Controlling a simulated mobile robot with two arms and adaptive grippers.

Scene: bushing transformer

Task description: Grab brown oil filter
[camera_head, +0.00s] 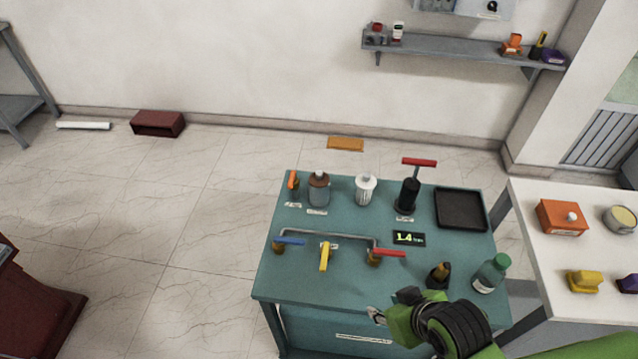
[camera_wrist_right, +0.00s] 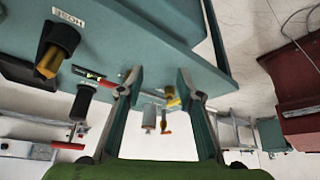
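A canister with a brown cap and a grey body (camera_head: 319,190), which looks like the brown oil filter, stands upright at the back left of the teal table (camera_head: 330,270). A white ribbed filter (camera_head: 365,190) stands to its right. My right gripper (camera_head: 390,306) is over the table's front edge, well apart from both. In the right wrist view its two fingers (camera_wrist_right: 160,85) are spread with nothing held between them. My left gripper is out of view.
A pipe with blue, yellow and red valve handles (camera_head: 326,255) crosses the table's middle. A red-handled black pump (camera_head: 408,192), a black tray (camera_head: 461,209), a dark cone-shaped item (camera_head: 438,274) and a green bottle (camera_head: 491,273) stand to the right.

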